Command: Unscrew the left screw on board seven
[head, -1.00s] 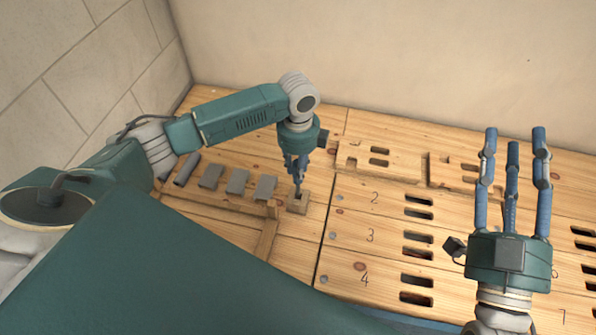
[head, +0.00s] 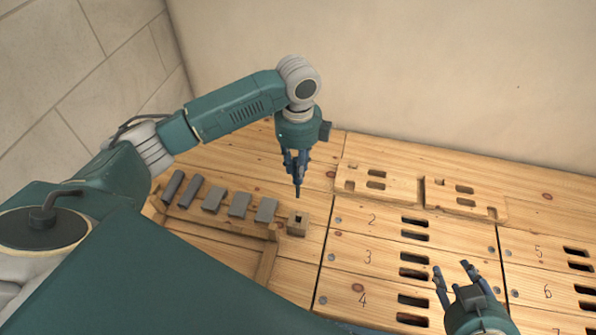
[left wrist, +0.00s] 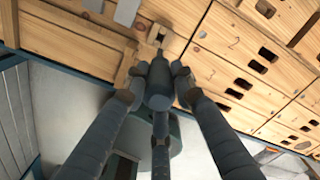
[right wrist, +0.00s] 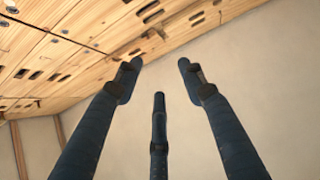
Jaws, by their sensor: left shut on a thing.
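My left gripper (head: 297,165) is shut on a dark screwdriver (head: 297,191), which points down above the table. In the left wrist view the dark blue-grey handle (left wrist: 160,85) sits between the fingers. Board seven (head: 575,326) is at the bottom right corner of the head view, only partly in frame, marked 7. Its left screw cannot be made out. My right gripper (head: 458,277) is at the lower right with its fingers spread, empty, left of board six (head: 540,293). The right wrist view shows its fingers (right wrist: 158,75) apart with nothing between them.
A small wooden block (head: 298,226) with a square hole stands below the screwdriver. Several grey pieces (head: 239,205) lie left of it beside a wooden frame (head: 265,262). Boards two, three and four (head: 350,256) have slots and screws. Slotted wooden pieces (head: 380,175) lie at the back.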

